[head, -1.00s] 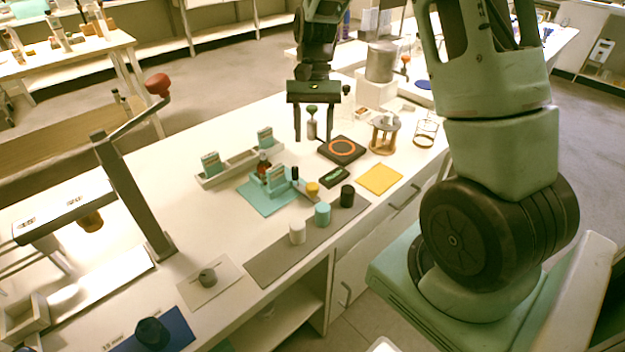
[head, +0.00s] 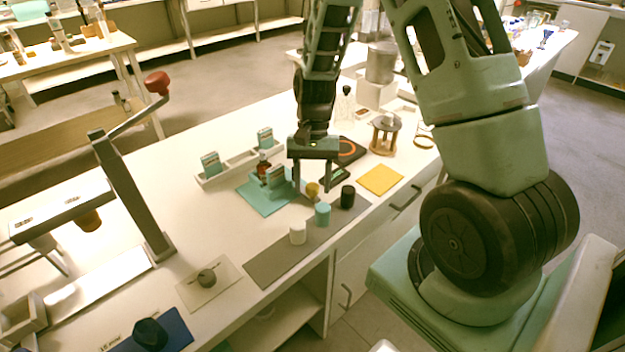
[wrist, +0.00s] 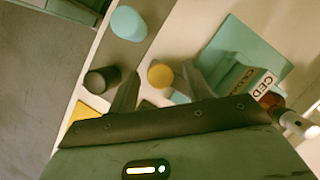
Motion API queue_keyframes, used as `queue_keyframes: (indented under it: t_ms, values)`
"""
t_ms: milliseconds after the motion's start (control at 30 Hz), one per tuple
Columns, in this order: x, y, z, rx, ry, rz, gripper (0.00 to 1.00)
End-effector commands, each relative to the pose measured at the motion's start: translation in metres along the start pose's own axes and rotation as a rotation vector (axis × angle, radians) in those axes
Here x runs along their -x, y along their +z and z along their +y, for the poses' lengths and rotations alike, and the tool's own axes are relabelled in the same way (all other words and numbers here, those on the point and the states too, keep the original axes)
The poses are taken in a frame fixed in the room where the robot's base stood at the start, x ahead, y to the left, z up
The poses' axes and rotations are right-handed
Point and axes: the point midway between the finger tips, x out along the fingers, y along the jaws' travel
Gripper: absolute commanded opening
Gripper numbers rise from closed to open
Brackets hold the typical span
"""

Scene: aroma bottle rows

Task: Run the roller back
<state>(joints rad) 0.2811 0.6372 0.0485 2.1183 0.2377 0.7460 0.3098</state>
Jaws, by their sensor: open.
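No part is plainly marked as the roller. A small yellow round piece (head: 312,189) stands at the right end of the teal mat (head: 258,200), near the labelled box (head: 275,176). In the wrist view the yellow piece (wrist: 160,75) shows between my two fingers. My gripper (head: 312,182) is open and points down at it, with a finger on either side. I cannot tell whether the fingers touch it. The labelled box (wrist: 264,84) and teal mat (wrist: 236,50) lie to the right in the wrist view.
White (head: 297,233), teal (head: 322,214) and black (head: 347,196) cylinders stand on a grey strip at the front edge, close to my gripper. A yellow pad (head: 380,180) lies to the right. A crank stand (head: 135,195) with a red knob rises at left.

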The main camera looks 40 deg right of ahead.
Motion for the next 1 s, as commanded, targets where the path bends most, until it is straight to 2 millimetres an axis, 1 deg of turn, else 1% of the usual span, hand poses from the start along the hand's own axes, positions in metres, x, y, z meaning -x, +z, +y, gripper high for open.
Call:
queue_keyframes:
  t_ms: [33, 67, 100, 167, 200, 367, 467, 633, 733, 833, 1000]
  values:
    - [0.0, 0.0, 0.0, 0.0, 0.0, 0.0, 0.47]
    - [0.0, 0.0, 0.0, 0.0, 0.0, 0.0, 0.38]
    - [0.0, 0.0, 0.0, 0.0, 0.0, 0.0, 0.27]
    - [0.0, 0.0, 0.0, 0.0, 0.0, 0.0, 0.11]
    - [0.0, 0.0, 0.0, 0.0, 0.0, 0.0, 0.0]
    - [0.0, 0.003, -0.003, 0.002, 0.001, -0.001, 0.0]
    - [-0.003, 0.015, -0.016, 0.006, 0.002, -0.002, 0.0]
    - [-0.014, 0.042, -0.045, 0.006, 0.002, -0.002, 0.0]
    - [-0.019, 0.052, -0.057, 0.004, 0.001, 0.0, 0.0]
    - [-0.022, 0.057, -0.063, 0.002, 0.0, 0.0, 0.0]
    - [-0.024, 0.059, -0.065, 0.0, -0.002, 0.0, 0.0]
